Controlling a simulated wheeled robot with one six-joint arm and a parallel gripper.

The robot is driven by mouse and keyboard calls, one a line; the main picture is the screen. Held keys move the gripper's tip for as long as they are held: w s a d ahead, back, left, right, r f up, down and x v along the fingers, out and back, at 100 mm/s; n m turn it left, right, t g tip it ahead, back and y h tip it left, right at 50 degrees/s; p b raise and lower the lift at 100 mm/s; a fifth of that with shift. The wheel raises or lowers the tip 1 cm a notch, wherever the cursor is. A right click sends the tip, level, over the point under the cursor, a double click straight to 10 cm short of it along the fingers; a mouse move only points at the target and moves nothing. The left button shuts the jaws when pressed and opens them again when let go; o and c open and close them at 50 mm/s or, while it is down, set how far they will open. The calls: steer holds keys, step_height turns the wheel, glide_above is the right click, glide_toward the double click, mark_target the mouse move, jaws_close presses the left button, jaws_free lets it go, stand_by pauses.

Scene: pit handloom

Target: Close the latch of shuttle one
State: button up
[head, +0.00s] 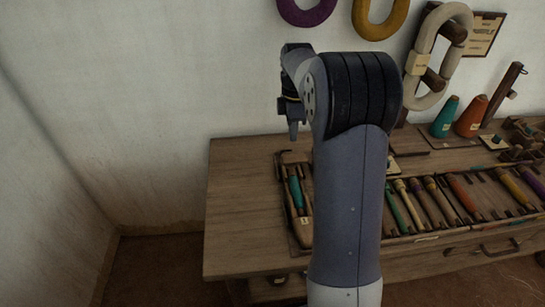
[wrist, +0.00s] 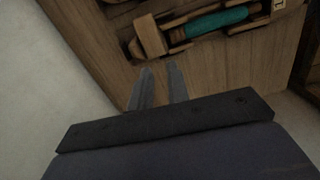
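Shuttle one lies at the left end of the table, a wooden shuttle with a teal bobbin (head: 295,191) and a tag marked 1 (head: 304,220). In the wrist view its teal bobbin (wrist: 217,21) and tag (wrist: 279,5) show at the top. A pale wooden block (wrist: 150,36) sits at the near end of the bobbin; I cannot tell whether it is the latch or how the latch stands. My gripper (head: 294,132) points down above the table's back left. In the wrist view my gripper (wrist: 160,68) has a gap between its fingers, holds nothing, and is apart from the shuttle.
A row of coloured shuttles or bobbins, one orange (head: 462,192), lies right of my arm. Teal (head: 445,117) and orange (head: 471,116) cones stand behind. Yarn rings (head: 380,22) hang on the wall. The wooden table (head: 240,215) is bare at left.

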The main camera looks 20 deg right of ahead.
mark_target(290, 158)
steer(key=shift+n, duration=0.3)
steer(key=f+b, duration=0.1)
steer(key=f, duration=0.2)
steer(key=w+f, duration=0.1)
steer(key=f, duration=0.3)
steer(key=f+b, duration=0.1)
steer(key=f, duration=0.3)
steer(key=shift+w+d+f+b, duration=0.1)
steer(key=shift+w+f+b, duration=0.1)
steer(key=shift+b, duration=0.15)
steer(key=shift+c, duration=0.6)
jaws_close()
